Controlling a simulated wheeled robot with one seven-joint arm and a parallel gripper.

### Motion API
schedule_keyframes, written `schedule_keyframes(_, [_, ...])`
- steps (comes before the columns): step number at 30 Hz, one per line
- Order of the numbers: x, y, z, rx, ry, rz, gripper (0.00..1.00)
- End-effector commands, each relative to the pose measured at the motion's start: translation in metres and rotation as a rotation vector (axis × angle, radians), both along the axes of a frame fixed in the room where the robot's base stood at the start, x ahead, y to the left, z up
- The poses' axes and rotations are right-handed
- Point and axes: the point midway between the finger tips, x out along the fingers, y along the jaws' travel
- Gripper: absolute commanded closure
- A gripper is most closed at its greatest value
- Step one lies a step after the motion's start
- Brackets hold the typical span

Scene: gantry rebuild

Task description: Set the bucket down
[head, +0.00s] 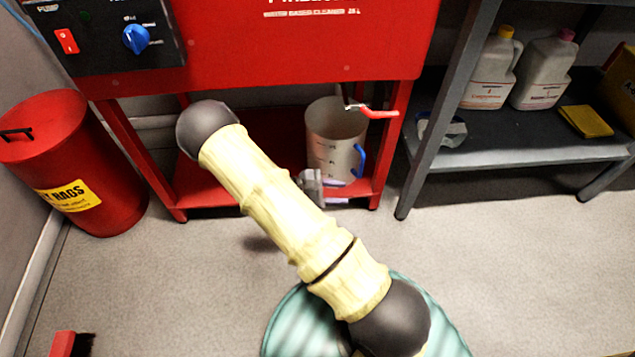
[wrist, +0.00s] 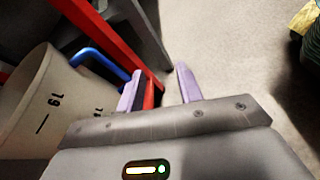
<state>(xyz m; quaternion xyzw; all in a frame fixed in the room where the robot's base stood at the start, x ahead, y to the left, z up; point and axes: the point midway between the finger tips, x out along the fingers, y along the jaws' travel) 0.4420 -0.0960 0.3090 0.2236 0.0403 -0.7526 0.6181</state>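The bucket (head: 335,139) is a pale grey measuring container with dark marks and a blue side handle (head: 359,160). It stands upright on the red lower shelf of the red cabinet, below the tap. My gripper (head: 345,192) is low in front of the bucket, just below the handle in the head view. In the wrist view, the bucket (wrist: 28,105) is at the left and its blue handle (wrist: 100,60) lies left of the fingers. The two purple fingers of my gripper (wrist: 158,70) are apart, with nothing held between them. The bucket's base is partly hidden by my gripper.
A tap with a red lever (head: 377,113) hangs above the bucket. The red cabinet's front leg (head: 392,150) stands close right of it. A grey shelf (head: 520,153) with jugs is at right, a red bin (head: 70,160) at left. The floor in front is mostly clear.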

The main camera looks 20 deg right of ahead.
Motion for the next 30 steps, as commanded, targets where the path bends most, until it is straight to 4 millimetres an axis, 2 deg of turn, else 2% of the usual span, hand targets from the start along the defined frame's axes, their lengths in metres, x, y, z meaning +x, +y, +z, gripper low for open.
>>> schedule_keyframes(1, [-0.007,0.003,0.010,0.061,-0.037,-0.061,0.64])
schedule_keyframes(10, [-0.041,0.032,0.056,0.383,-0.256,-0.373,0.64])
schedule_keyframes(21, [-0.067,0.072,0.126,0.733,-0.581,-0.684,0.64])
schedule_keyframes(30, [-0.086,0.092,0.187,0.964,-0.885,-0.876,0.64])
